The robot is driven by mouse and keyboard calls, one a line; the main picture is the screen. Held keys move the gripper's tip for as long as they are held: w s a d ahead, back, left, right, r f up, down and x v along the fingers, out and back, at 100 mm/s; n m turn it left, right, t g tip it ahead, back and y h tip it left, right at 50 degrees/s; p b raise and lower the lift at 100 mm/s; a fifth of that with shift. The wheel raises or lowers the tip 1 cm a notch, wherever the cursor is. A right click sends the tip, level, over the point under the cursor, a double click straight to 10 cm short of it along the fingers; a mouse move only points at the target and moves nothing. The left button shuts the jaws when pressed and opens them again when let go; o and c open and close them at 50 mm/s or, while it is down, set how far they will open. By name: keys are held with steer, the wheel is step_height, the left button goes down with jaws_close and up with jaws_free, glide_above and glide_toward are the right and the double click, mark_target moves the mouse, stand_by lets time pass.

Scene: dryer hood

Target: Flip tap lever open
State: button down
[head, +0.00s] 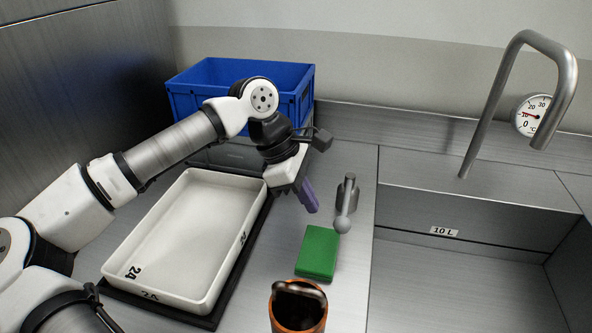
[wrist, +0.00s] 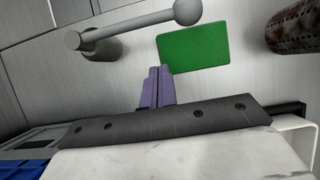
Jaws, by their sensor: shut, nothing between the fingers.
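The tap lever (head: 347,200) is a grey metal bar with a round ball end, on a short post at the left edge of the sink. In the wrist view the lever (wrist: 135,30) crosses the top, its ball at the right end. The tap spout (head: 507,80) is a tall bent grey pipe behind the sink. My gripper (head: 311,203) has purple fingers that are shut and empty. It points down, left of the lever and apart from it. In the wrist view the fingers (wrist: 157,85) are together, below the lever and near the green block.
A green block (head: 318,253) lies in front of the lever, with an orange-brown can (head: 298,309) nearer. A white tray (head: 181,283) on a dark base stands left. A blue crate (head: 295,100) is behind. A dial thermometer (head: 530,115) is behind the spout. The sink basin (head: 455,290) looks empty.

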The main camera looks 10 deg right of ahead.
mark_target(346, 202)
steer(key=shift+s+d+r+p, duration=0.15)
steer(key=shift+s+d+r, duration=0.05)
steer(key=shift+d, duration=0.35)
steer(key=shift+s+d+r+p, duration=0.15)
steer(key=shift+s+d, duration=0.1)
steer(key=shift+d, duration=0.35)
steer(key=shift+s+d+r+p, duration=0.15)
steer(key=shift+s+d+r, duration=0.05)
steer(key=shift+d, duration=0.35)
steer(key=shift+s+d+f+b, duration=0.1)
steer(key=shift+b, duration=0.3)
